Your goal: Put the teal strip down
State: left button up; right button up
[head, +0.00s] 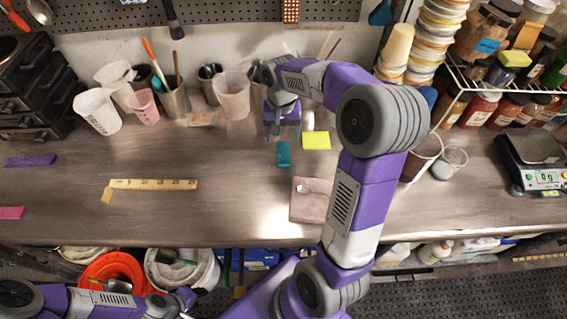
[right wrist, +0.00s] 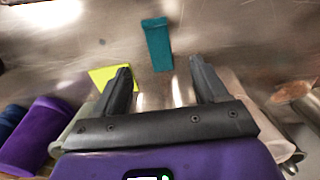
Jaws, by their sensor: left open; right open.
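The teal strip (head: 283,154) lies on the metal bench in the head view, just in front of my right gripper (head: 282,128). In the right wrist view the teal strip (right wrist: 157,45) lies flat beyond the fingertips. My right gripper (right wrist: 160,80) is open and empty, with the strip apart from both fingers. My left gripper (head: 185,298) is low at the left, below the bench's front edge near the buckets; its fingers are small in the picture.
A yellow note (head: 316,140) lies right of the strip. A pink cloth (head: 309,200) with a spoon lies nearer the front. A ruler (head: 153,184), a purple strip (head: 30,161) and a pink strip (head: 11,212) lie at left. Beakers (head: 233,96) stand behind.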

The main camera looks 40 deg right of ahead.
aim_at(284, 156)
jog(key=f+b, duration=0.2)
jog(key=f, duration=0.1)
jog(key=f+b, duration=0.2)
jog(key=f, duration=0.1)
jog(key=f+b, duration=0.3)
jog(key=shift+d+f, duration=0.3)
pick_arm(q)
notch_tip(284, 156, down, 9)
jog(key=shift+r, duration=0.2)
pick_arm(e)
jog(key=shift+r, duration=0.1)
jog(key=c, duration=1.2)
pick_arm(q)
notch_tip(284, 156, up, 4)
jog(key=p, duration=0.3)
jog(key=shift+f+p, duration=0.25)
jog(key=shift+p, duration=0.1)
pick_arm(e)
notch_tip(284, 156, up, 10)
